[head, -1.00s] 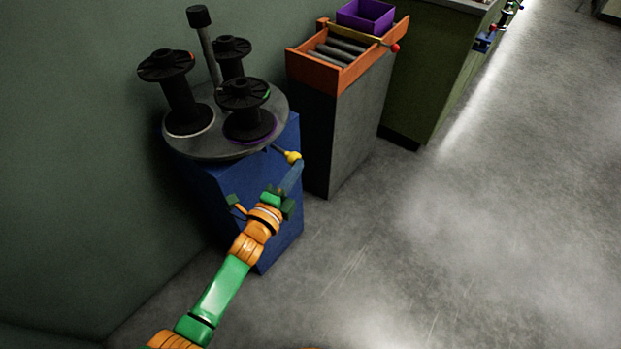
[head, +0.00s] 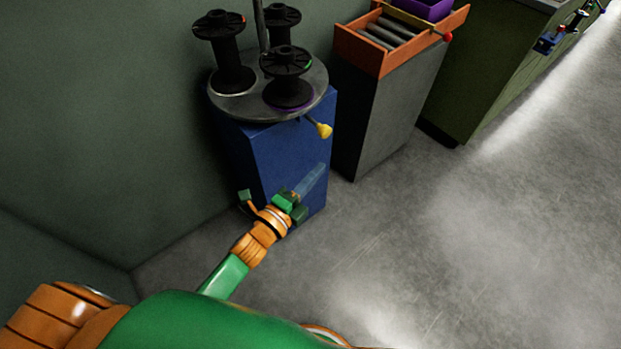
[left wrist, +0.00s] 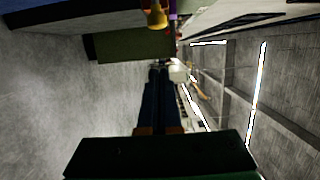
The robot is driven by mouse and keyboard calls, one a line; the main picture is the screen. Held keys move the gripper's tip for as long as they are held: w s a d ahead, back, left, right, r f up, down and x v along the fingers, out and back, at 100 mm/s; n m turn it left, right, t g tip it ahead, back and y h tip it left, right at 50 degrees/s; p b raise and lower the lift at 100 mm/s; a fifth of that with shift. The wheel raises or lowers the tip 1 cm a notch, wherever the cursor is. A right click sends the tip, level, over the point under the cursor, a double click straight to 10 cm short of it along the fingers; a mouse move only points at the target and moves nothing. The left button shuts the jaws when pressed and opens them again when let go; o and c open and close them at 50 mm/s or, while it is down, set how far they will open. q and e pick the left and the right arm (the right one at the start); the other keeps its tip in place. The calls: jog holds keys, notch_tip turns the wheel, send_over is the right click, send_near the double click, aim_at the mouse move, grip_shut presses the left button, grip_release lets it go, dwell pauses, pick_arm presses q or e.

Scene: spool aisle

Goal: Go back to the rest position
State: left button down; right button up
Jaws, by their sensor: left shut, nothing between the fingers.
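My left gripper (head: 311,181) shows in the head view in front of the blue cabinet, below the turntable's yellow-tipped lever. Its fingers are together with nothing between them, and it appears clear of the lever. The shut fingers (left wrist: 158,95) also show in the left wrist view, pointing away from the camera. My green and orange left arm reaches in from the lower left of the head view. My right gripper is not in these views.
A round grey turntable (head: 235,106) with several black spools tops the blue cabinet (head: 285,160). The yellow-tipped lever (head: 323,130) sticks out from it. Open floor (head: 480,240) lies right.

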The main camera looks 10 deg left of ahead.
pick_arm(q)
jog(key=shift+v, duration=1.15)
jog(key=shift+s+d, duration=0.1)
